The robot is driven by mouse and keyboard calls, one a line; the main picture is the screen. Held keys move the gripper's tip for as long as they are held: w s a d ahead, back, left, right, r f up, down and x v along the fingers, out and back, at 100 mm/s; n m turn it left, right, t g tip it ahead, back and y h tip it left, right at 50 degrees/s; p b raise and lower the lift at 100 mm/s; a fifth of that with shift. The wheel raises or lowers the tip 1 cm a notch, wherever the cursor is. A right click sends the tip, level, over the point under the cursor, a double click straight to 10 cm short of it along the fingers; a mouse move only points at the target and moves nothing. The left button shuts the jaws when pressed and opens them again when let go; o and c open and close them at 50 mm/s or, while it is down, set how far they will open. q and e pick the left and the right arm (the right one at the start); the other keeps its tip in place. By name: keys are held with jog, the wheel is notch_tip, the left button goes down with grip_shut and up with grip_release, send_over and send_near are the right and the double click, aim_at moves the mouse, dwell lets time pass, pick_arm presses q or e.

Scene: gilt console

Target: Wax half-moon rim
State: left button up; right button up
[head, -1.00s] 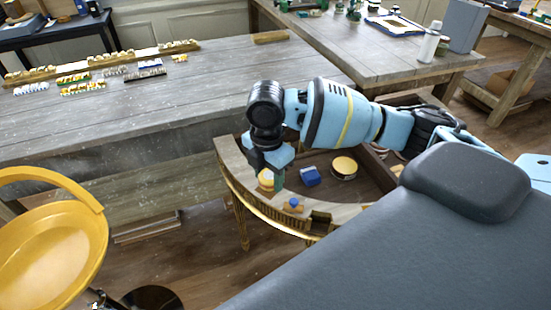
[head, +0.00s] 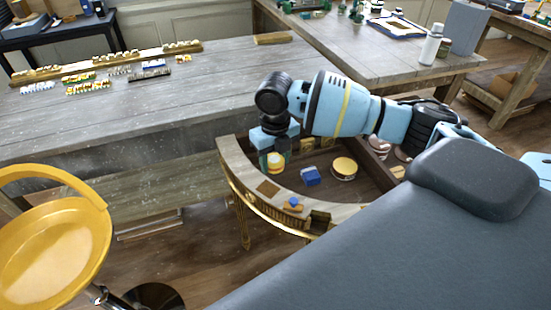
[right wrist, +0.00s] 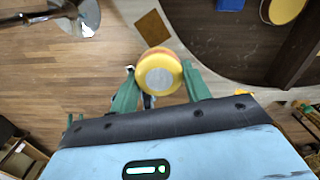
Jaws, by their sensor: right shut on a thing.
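The half-moon console (head: 240,172) has a pale curved rim with a gilt outer edge around a dark wooden recess. Its rim also shows in the right wrist view (right wrist: 195,62). My right gripper (head: 275,154) has green fingers, shut on a round yellow applicator (head: 276,164) with a pale disc on its end. In the right wrist view the gripper (right wrist: 158,76) has one finger on each side of the applicator (right wrist: 158,72). The applicator appears held above the rim's left part; the exact gap is unclear. My left gripper is out of view.
In the recess are a blue block (head: 310,176) and a round yellow-topped tin (head: 344,167). A small blue-knobbed piece (head: 293,203) sits at the front rim. A long grey workbench (head: 150,110) stands behind; a yellow stool (head: 52,255) is at left.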

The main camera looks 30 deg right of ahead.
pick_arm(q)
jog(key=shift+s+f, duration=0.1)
pick_arm(e)
jog(key=shift+f, duration=0.15)
jog(key=shift+f+b, duration=0.6)
jog(key=shift+f, duration=1.05)
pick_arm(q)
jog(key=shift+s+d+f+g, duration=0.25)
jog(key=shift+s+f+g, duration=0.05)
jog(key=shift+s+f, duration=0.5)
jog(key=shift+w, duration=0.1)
pick_arm(e)
jog(key=shift+r, duration=0.1)
